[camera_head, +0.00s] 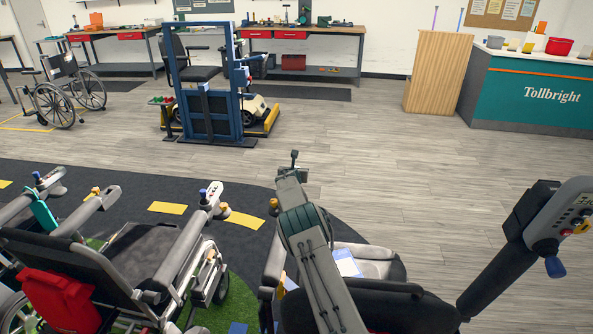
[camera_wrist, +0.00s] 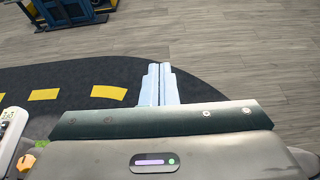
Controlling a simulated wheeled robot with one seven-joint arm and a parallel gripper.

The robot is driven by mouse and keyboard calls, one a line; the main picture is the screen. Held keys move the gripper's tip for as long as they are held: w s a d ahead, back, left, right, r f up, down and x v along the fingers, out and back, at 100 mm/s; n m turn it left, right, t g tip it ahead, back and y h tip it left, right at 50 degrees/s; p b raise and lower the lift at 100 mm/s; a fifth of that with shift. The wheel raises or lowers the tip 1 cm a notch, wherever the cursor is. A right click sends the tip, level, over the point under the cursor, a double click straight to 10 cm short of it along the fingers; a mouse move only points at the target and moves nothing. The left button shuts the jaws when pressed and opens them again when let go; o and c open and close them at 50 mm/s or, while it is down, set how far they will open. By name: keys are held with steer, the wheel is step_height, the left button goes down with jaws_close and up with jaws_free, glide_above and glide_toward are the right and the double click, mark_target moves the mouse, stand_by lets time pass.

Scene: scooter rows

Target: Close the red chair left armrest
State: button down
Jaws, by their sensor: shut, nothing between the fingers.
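A power chair with a red bag (camera_head: 60,298) on its back stands at the lower left, seen from behind. Its left armrest (camera_head: 85,212) is a grey pad that slopes up away from me. Its right armrest (camera_head: 180,248) is a similar pad beside the dark seat. A second dark chair (camera_head: 385,310) is at bottom centre, partly hidden by my arm; its grey armrest (camera_head: 362,250) shows. I cannot tell for sure which is the red chair. My gripper (camera_head: 294,156) is shut and empty, ahead of the second chair; its fingers show in the wrist view (camera_wrist: 160,82).
A joystick box (camera_head: 210,198) stands by the left chair's right armrest. A blue frame with a scooter (camera_head: 210,90) is farther back. A control head (camera_head: 565,212) on a black post rises at right. The wooden floor (camera_head: 430,150) ahead is clear.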

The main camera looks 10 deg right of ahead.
steer(key=s+d+r+m+g+p, duration=0.1)
steer(key=s+r+m+p, duration=0.15)
steer(key=r, duration=0.75)
steer(key=s+d+r+m+p, duration=0.1)
steer(key=s+d+r+m, duration=0.15)
steer(key=r, duration=0.85)
steer(key=s+r+m+g, duration=0.2)
steer(key=s+r+m, duration=0.35)
steer(key=s, duration=0.45)
steer(key=s+r+m+g, duration=0.2)
steer(key=s+r+m, duration=0.2)
steer(key=s+m, duration=0.45)
steer(key=s+a+f+m+g+y, duration=0.1)
steer(key=s+a+f+m, duration=0.1)
steer(key=s, duration=1.2)
steer(key=s+a+f+m+g+y, duration=0.2)
steer(key=s+m, duration=0.4)
steer(key=s, duration=0.8)
steer(key=s+a+f+m+g+y, duration=0.1)
steer(key=s+a+m, duration=0.3)
steer(key=s, duration=1)
steer(key=shift+s+a+f+m+g+y, duration=0.3)
steer(key=shift+a+f+m+g+y, duration=0.1)
steer(key=shift+f+m, duration=0.15)
steer(key=shift+d, duration=0.1)
